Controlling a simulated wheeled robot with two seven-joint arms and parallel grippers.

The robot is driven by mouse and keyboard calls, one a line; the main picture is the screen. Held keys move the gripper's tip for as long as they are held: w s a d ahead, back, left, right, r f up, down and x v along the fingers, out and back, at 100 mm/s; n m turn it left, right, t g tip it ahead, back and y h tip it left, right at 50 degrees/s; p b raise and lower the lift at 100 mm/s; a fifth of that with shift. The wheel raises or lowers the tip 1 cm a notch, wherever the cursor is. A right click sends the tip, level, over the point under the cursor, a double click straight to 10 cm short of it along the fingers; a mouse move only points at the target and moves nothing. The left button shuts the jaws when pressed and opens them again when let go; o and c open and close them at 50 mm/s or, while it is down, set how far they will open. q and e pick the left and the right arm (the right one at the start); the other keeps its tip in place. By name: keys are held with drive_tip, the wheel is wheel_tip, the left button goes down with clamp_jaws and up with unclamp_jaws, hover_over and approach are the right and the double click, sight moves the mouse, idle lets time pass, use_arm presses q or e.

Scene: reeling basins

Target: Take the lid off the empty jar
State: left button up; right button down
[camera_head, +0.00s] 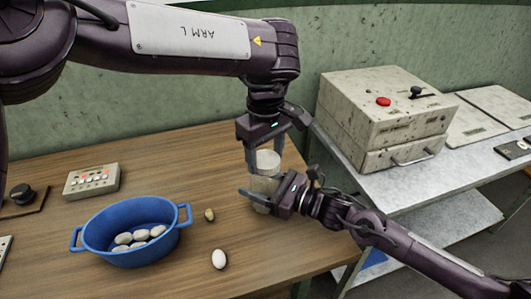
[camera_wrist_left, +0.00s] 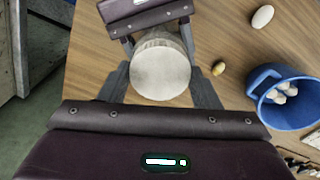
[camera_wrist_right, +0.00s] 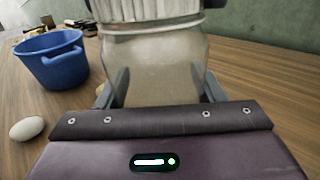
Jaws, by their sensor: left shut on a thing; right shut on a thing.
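The jar (camera_head: 264,186) stands on the wooden table near its right end, with a pale round lid (camera_head: 268,160) on top. My left gripper (camera_head: 266,158) comes from above and is shut on the lid, its fingers on either side; the lid's top shows in the left wrist view (camera_wrist_left: 160,70). My right gripper (camera_head: 262,196) comes from the right and is shut on the jar's body. In the right wrist view the cloudy glass jar (camera_wrist_right: 155,70) looks empty, and the ribbed lid (camera_wrist_right: 150,22) sits at its mouth.
A blue basin (camera_head: 98,247) with several white cocoons stands to the left. A white cocoon (camera_head: 219,259) and a small brownish one (camera_head: 209,215) lie loose between basin and jar. A control box (camera_head: 92,180) is behind the basin. A machine (camera_head: 385,112) stands on the metal bench at right.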

use_arm(q)
drive_tip(key=n, duration=0.2)
drive_tip(key=shift+n, duration=0.3)
drive_tip(key=n, duration=0.4)
drive_tip(key=shift+n, duration=0.4)
drive_tip(key=n, duration=0.2)
drive_tip(key=shift+n, duration=0.4)
drive_tip(key=n, duration=0.7)
drive_tip(key=shift+n, duration=0.4)
drive_tip(key=n, duration=0.4)
drive_tip(key=shift+n, duration=0.4)
drive_tip(key=n, duration=0.6)
drive_tip(key=shift+r+n, duration=0.1)
drive_tip(key=shift+n, duration=0.2)
drive_tip(key=n, duration=1.2)
drive_tip(key=shift+n, duration=0.4)
drive_tip(key=n, duration=1.1)
drive_tip(key=shift+r+n, duration=0.1)
drive_tip(key=shift+n, duration=0.3)
drive_tip(key=shift+w, duration=0.1)
